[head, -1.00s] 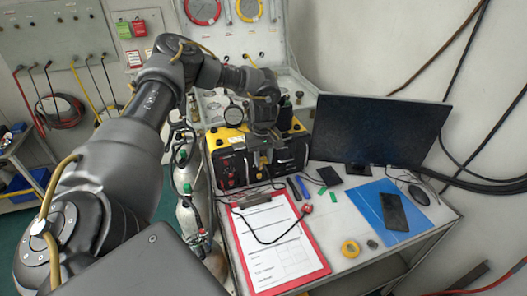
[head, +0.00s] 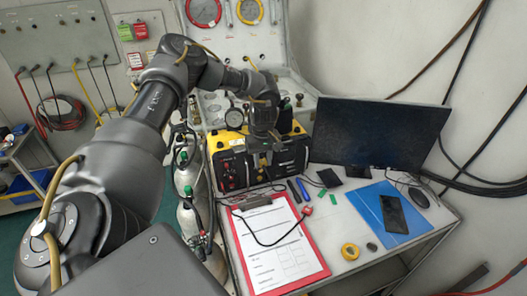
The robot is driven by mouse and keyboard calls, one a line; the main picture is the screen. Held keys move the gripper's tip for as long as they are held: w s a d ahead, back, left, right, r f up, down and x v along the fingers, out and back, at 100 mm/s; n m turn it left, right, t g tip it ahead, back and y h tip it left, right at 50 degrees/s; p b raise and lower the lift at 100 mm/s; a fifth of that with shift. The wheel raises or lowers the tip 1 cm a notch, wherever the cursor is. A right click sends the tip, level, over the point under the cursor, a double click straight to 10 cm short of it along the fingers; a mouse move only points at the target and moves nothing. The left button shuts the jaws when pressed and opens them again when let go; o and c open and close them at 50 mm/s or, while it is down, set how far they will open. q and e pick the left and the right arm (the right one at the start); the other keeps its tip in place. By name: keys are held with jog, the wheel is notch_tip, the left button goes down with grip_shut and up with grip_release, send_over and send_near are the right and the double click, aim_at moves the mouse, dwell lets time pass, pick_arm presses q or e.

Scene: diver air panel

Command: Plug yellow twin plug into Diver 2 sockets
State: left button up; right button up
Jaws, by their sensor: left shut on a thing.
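The diver air panel is a yellow and black box (head: 228,170) at the back of the desk, with red sockets on the left of its front. My left gripper (head: 266,156) is in front of the right half of this face, pointing down. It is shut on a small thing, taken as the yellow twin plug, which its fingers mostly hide. I cannot tell whether the plug touches the panel. The Diver 2 socket labels are too small to read. My right gripper is out of view.
A red clipboard (head: 322,262) with a paper form lies in front of the panel, a dark cable across it. A monitor (head: 378,132) stands to the right. Gas cylinders (head: 187,180) stand left.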

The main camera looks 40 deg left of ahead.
pick_arm(q)
jog(key=shift+a+r, duration=0.1)
jog(key=shift+a, duration=0.05)
dwell(0.3)
jog(key=o, duration=1.1)
jog(key=shift+w, duration=0.1)
jog(key=shift+r, duration=0.35)
notch_tip(320, 180, up, 10)
jog(key=shift+f+b, duration=0.1)
jog(key=shift+b, duration=0.8)
